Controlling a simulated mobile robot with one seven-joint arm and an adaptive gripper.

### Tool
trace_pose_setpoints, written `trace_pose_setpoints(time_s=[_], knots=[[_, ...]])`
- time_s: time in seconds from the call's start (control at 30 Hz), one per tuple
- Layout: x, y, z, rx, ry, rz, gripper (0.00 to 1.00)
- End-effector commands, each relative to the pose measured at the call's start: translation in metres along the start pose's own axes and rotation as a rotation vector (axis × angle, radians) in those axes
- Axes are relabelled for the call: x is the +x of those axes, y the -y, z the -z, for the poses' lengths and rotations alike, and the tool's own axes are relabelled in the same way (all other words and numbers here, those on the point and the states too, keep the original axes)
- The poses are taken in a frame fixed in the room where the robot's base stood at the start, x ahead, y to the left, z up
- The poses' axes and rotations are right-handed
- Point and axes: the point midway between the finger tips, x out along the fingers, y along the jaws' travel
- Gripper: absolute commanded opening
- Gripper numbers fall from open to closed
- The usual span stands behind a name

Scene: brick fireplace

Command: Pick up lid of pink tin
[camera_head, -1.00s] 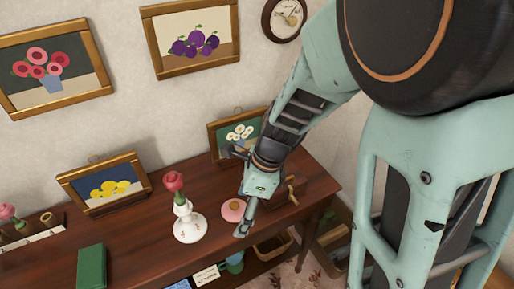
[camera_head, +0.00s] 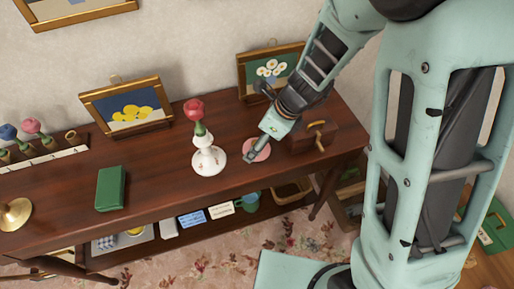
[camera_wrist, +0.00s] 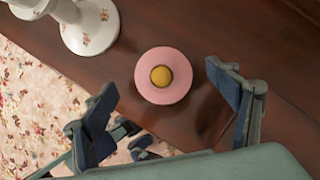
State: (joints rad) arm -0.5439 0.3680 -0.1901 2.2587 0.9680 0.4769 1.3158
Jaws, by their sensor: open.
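The pink tin (camera_head: 257,148) stands on the wooden table, right of the white vase. In the wrist view its round pink lid (camera_wrist: 146,88) with a yellow knob (camera_wrist: 161,76) is seen from above. The lid is on the tin, and its side walls are mostly hidden. My gripper (camera_head: 262,145) is over the tin in the head view and partly covers it. In the wrist view my gripper (camera_wrist: 170,112) is open and empty, its two fingers spread on either side below the lid, apart from it.
A white vase (camera_head: 208,160) with a red rose stands close to the left of the tin. A brown box with a handle (camera_head: 313,137) stands close to the right. A framed daisy picture (camera_head: 245,75) is behind. A green book (camera_head: 111,188) lies farther left. The wooden table (camera_head: 160,190) is clear in front.

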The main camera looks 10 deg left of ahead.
Motion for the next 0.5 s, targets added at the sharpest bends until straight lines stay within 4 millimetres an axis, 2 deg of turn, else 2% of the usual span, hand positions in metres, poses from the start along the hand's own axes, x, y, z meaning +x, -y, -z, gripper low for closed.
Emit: trace_pose_setpoints(time_s=[0.03, 0.17, 0.43, 0.5], knots=[[0.012, 0.001, 0.004, 0.001, -0.003, -0.002, 0.8], [0.025, 0.001, 0.003, 0.0, -0.002, 0.0, 0.8], [0.027, 0.001, 0.001, -0.001, -0.001, 0.001, 0.8], [0.027, 0.001, 0.001, -0.001, -0.001, 0.001, 0.75]])
